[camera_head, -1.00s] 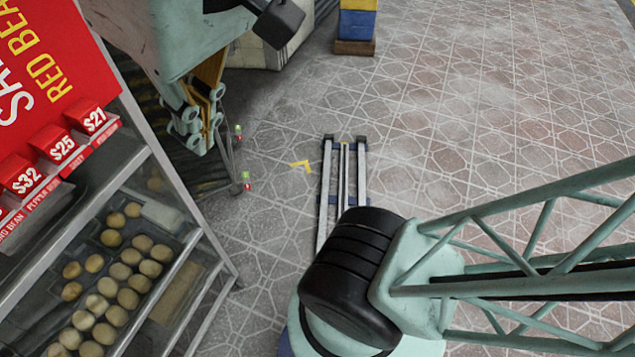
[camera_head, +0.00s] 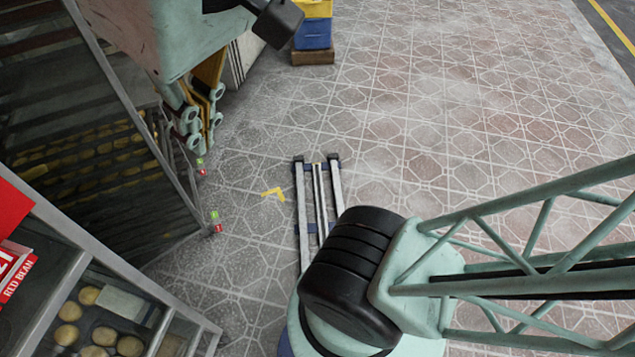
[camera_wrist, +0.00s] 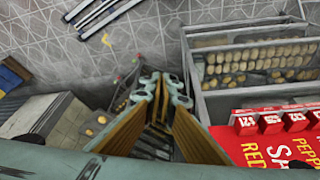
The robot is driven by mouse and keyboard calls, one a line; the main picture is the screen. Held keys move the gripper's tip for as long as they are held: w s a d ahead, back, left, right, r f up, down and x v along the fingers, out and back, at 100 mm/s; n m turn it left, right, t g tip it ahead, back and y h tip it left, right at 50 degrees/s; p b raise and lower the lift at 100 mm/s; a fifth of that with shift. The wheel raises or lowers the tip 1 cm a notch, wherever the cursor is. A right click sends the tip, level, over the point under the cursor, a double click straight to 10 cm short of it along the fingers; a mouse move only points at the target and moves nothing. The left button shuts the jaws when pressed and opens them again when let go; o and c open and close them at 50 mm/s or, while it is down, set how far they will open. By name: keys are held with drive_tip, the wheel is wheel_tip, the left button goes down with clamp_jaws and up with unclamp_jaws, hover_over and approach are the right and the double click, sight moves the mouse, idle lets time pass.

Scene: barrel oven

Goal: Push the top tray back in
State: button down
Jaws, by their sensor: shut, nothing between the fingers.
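My gripper (camera_head: 205,128) hangs at the upper left of the head view, fingers pointing down, and is shut and empty. In the wrist view its yellow-brown fingers (camera_wrist: 160,88) converge at the tips. A dark rack (camera_head: 90,165) with a metal frame stands left of my gripper in the head view. Rows of yellowish round food lie inside it on several levels. I cannot tell which level is the top tray or whether it sticks out. In the wrist view the fingers cover part of a dark barred surface (camera_wrist: 150,145). I cannot tell whether they touch it.
A glass-fronted display case (camera_head: 130,285) with round buns stands at the lower left; its red price signs (camera_wrist: 262,122) show in the wrist view. Small red-green objects (camera_head: 215,221) are near the rack's edge. Blue and yellow crates (camera_head: 313,30) stand farther back.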

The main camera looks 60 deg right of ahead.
drive_tip(key=shift+w+d+f, duration=0.1)
drive_tip(key=shift+d, duration=0.3)
idle(0.3)
drive_tip(key=w+d+r+m+g+y, duration=0.2)
drive_tip(key=w+m, duration=0.5)
drive_tip(key=w, duration=1.1)
drive_tip(key=w+d+f+m+y, duration=0.1)
drive_tip(key=w+d+f+m, duration=0.2)
drive_tip(key=w+d, duration=0.4)
drive_tip(key=w+d+f+m+y, duration=0.1)
drive_tip(key=w+d+f+m, duration=0.3)
drive_tip(key=w, duration=0.5)
drive_tip(key=w+d+f+m+t+y, duration=0.1)
drive_tip(key=w+d+f+m, duration=0.2)
drive_tip(key=w+d+f, duration=0.2)
drive_tip(key=w+d+f+m+t+y, duration=0.1)
drive_tip(key=w+d+f+m, duration=0.3)
drive_tip(key=d+f, duration=0.7)
drive_tip(key=w+d+f+m+t+y+b, duration=0.1)
drive_tip(key=w+d+f+m, duration=0.3)
drive_tip(key=d, duration=1.2)
wheel_tip(320, 180, down, 4)
drive_tip(key=shift+w+d+r, duration=0.1)
drive_tip(key=shift+w+d, duration=0.1)
drive_tip(key=shift+w, duration=0.75)
drive_tip(key=shift+a, duration=0.1)
